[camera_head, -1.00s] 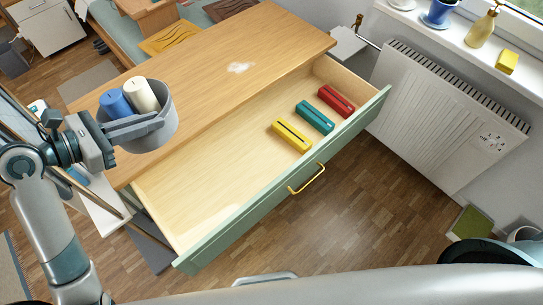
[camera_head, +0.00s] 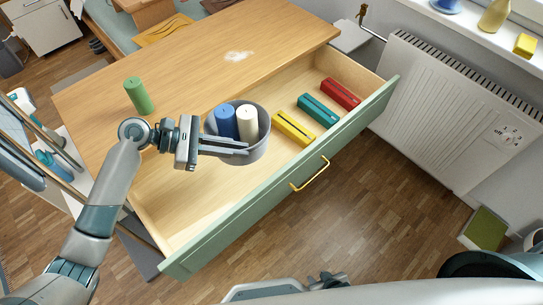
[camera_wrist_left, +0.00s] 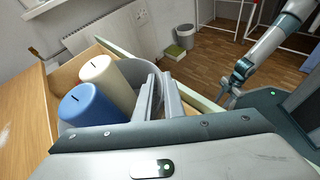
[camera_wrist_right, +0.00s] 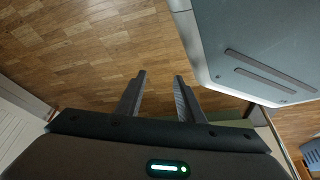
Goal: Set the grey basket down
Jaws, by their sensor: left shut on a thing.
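The grey basket (camera_head: 262,149) is a round tub holding a blue candle-like cylinder (camera_head: 226,122) and a cream one (camera_head: 247,122). It is over the open drawer (camera_head: 190,205), left of the yellow block; I cannot tell whether it touches the drawer floor. My left gripper (camera_head: 240,147) is shut on the basket's wall from the left side. In the left wrist view the fingers (camera_wrist_left: 160,98) pinch the basket's rim beside the two cylinders. My right gripper (camera_wrist_right: 160,75) is open and empty over the wood floor in the right wrist view.
Yellow (camera_head: 293,128), teal (camera_head: 318,109) and red (camera_head: 340,94) blocks lie in the drawer's right part. A green cylinder (camera_head: 137,96) stands on the wooden top. The drawer's left front is clear. A white radiator (camera_head: 440,115) stands at right.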

